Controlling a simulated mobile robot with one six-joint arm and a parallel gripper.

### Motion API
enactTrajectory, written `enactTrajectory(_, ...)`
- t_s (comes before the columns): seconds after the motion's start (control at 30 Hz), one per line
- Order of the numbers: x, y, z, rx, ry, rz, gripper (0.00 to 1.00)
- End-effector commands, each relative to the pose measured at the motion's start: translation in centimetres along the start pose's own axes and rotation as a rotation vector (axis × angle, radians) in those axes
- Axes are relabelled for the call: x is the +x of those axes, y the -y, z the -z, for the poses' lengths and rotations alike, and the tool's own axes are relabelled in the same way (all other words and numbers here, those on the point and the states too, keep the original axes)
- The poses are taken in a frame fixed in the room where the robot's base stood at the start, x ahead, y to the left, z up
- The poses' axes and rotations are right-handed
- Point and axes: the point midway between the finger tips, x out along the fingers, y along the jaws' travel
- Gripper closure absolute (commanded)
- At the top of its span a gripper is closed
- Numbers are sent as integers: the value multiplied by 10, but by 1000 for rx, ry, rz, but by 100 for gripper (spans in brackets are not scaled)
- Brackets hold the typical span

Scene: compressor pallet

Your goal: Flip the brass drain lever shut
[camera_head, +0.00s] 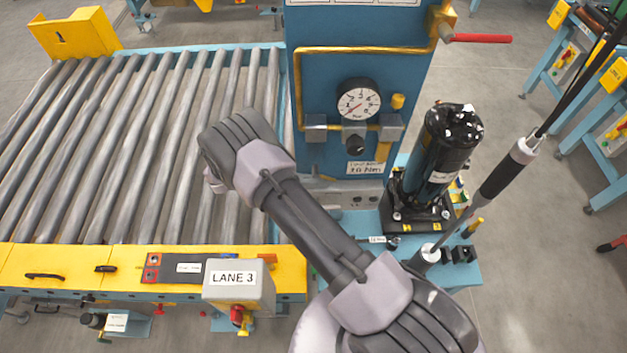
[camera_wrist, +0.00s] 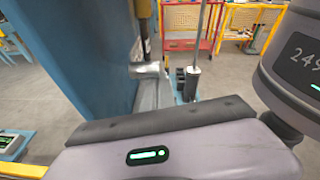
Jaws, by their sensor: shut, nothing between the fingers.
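A brass-coloured lever (camera_head: 383,151) hangs downward from the right-hand fitting under the pressure gauge (camera_head: 358,104), on the front of the blue column (camera_head: 325,75). It looks like the drain lever. My arm reaches from the lower right up to the left in the head view, and its far end is in front of the rollers, left of the gauge and apart from the lever. My gripper's fingers do not show there. The wrist view is filled in front by grey housings of my own; I cannot make out fingertips or pick out the lever there.
A black compressor (camera_head: 436,165) stands right of the column, with a hanging tool (camera_head: 507,170) beside it. A red handle (camera_head: 482,38) sticks out at the column's upper right. The roller conveyor (camera_head: 120,130) and LANE 3 box (camera_head: 238,281) are at left.

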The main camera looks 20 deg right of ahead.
Motion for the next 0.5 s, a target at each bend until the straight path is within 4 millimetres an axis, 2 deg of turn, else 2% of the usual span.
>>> enactTrajectory(0.5,7,1,-4,0,-2,2,100)
